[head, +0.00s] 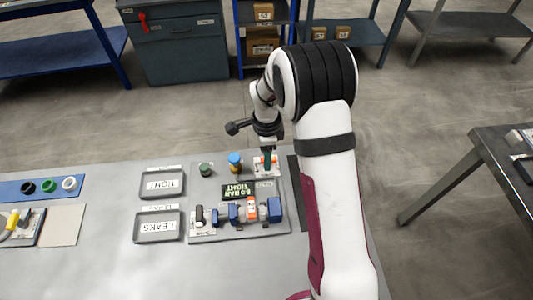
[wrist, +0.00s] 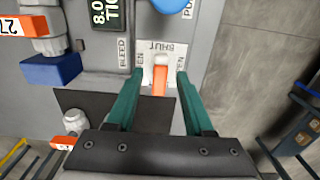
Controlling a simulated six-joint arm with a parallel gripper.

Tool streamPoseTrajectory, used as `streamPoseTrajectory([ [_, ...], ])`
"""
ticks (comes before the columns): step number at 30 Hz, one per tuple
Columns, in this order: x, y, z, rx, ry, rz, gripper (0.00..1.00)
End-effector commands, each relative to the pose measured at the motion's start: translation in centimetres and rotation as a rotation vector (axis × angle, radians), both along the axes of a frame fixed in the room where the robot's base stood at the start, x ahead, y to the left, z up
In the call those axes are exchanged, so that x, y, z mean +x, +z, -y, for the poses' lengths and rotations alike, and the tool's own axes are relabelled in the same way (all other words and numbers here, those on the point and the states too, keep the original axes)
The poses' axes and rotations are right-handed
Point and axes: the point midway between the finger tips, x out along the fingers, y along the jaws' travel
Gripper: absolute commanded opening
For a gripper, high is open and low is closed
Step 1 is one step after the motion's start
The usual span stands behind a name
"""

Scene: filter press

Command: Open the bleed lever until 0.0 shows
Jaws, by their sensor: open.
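The bleed lever (wrist: 160,80) is an orange handle on a white pivot, beside a BLEED label. Its pivot end is by the SHUT mark, with partly hidden marks ending in "EN" on both sides. My gripper (wrist: 160,74) is open, with its green fingers on either side of the orange handle; I cannot tell whether either touches it. In the head view my gripper (head: 267,156) is above the lever's white plate (head: 262,173) at the panel's back right. The display (head: 238,191) appears to read 8.0 BAR TIGHT; it shows partly in the wrist view (wrist: 104,12).
A row of blue, white and orange fittings (head: 235,212) lies in front of the display. A blue-topped part (head: 235,162) and a green knob (head: 204,169) stand left of my gripper. Trays labelled TIGHT (head: 162,183) and LEAKS (head: 158,227) are further left.

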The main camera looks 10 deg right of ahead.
Motion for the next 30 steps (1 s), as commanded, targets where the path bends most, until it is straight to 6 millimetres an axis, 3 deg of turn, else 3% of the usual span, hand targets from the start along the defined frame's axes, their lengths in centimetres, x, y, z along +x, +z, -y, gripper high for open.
streamPoseTrajectory([
  [2,0.00,0.02,0.00,0.000,0.000,0.000,0.53],
  [11,0.01,0.05,0.01,0.000,0.000,0.000,0.00],
  [23,0.01,0.07,0.01,-0.001,0.017,0.000,0.00],
  [30,0.01,0.06,0.06,-0.002,0.132,0.000,0.00],
])
